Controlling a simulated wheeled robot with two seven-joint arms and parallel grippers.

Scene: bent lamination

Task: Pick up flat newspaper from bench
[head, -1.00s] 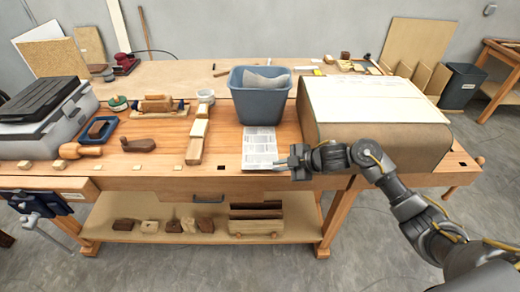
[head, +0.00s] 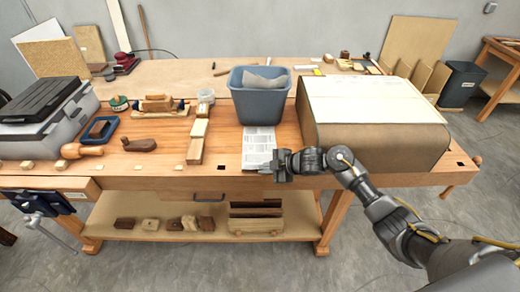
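The flat newspaper (head: 258,143) is a printed grey-white sheet. It lies on the workbench (head: 222,160) with its near end by the front edge, just in front of the blue bin. My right gripper (head: 270,167) is at the newspaper's near right corner, by the bench's front edge. It covers part of that corner, and I cannot tell whether it touches the paper. The fingers are too small and dark to tell whether they are open or shut. My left gripper is not in view.
A blue bin (head: 258,106) with grey content stands behind the newspaper. A large brown curved form with a pale top (head: 375,148) stands close on the right. Wooden blocks (head: 196,150) lie to the left. A lower shelf (head: 165,230) holds more wood pieces.

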